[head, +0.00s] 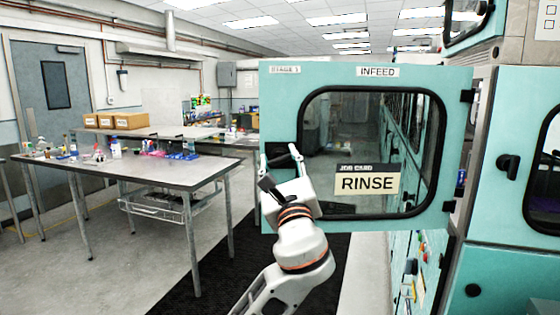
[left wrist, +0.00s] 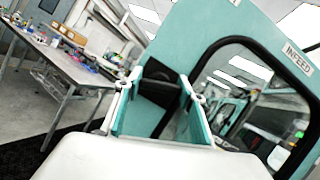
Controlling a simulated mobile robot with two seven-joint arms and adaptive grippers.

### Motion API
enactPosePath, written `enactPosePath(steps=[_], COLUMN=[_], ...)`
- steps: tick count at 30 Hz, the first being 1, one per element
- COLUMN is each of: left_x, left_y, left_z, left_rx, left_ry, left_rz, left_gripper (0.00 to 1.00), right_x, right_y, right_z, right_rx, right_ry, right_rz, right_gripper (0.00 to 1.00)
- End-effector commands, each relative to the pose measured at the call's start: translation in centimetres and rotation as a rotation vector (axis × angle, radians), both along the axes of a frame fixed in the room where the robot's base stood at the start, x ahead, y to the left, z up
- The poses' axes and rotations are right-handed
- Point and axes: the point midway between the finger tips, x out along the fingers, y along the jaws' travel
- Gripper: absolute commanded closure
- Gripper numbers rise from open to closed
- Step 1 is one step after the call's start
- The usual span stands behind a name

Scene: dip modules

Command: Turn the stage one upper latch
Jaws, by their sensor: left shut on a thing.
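The teal stage 1 door (head: 280,110) stands swung out, with black hinges on its right edge, a dark-framed window and an INFEED label. My right gripper is not in view.
A job card reading RINSE (head: 367,182) is on the door's window. Another teal door with a black latch (head: 508,166) stands at right. A metal table (head: 150,174) with bottles and small items is at left. A dark mat (head: 215,275) lies on the floor.

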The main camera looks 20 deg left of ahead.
Motion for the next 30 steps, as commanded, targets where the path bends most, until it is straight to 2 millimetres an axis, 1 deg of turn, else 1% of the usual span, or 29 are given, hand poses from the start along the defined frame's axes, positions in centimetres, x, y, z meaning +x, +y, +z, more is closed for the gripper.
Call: enactPosePath(steps=[2, 8, 11, 14, 15, 17, 21, 29, 30], left_x=[0.0, 0.0, 0.0, 0.0, 0.0, -0.1, 0.0, 0.0, 0.0], left_y=[0.1, 0.1, 0.1, 0.1, 0.1, 0.0, 0.0, 0.0, 0.0], left_z=[0.2, 0.5, 0.5, 0.4, 0.3, 0.1, 0.0, 0.0, 0.0], left_rx=[0.014, 0.107, 0.173, 0.259, 0.291, 0.323, 0.36, 0.363, 0.363], left_ry=[0.005, 0.037, 0.058, 0.085, 0.094, 0.103, 0.116, 0.117, 0.117], left_rz=[0.002, 0.002, 0.0, 0.0, 0.0, 0.0, -0.001, 0.0, 0.0], left_gripper=[0.82, 0.82, 0.82, 0.82, 0.82, 0.82, 0.82, 0.82, 0.56], right_x=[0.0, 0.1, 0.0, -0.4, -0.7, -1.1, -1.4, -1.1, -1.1], right_y=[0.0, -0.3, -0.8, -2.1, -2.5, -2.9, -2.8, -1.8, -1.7], right_z=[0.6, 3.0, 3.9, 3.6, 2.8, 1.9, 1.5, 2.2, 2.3], right_rx=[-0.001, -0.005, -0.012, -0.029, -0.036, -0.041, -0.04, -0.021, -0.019], right_ry=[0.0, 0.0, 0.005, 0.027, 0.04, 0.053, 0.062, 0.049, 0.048], right_rz=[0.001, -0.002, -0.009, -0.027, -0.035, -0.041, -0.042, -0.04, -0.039], right_gripper=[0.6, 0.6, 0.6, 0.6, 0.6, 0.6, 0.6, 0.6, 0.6])
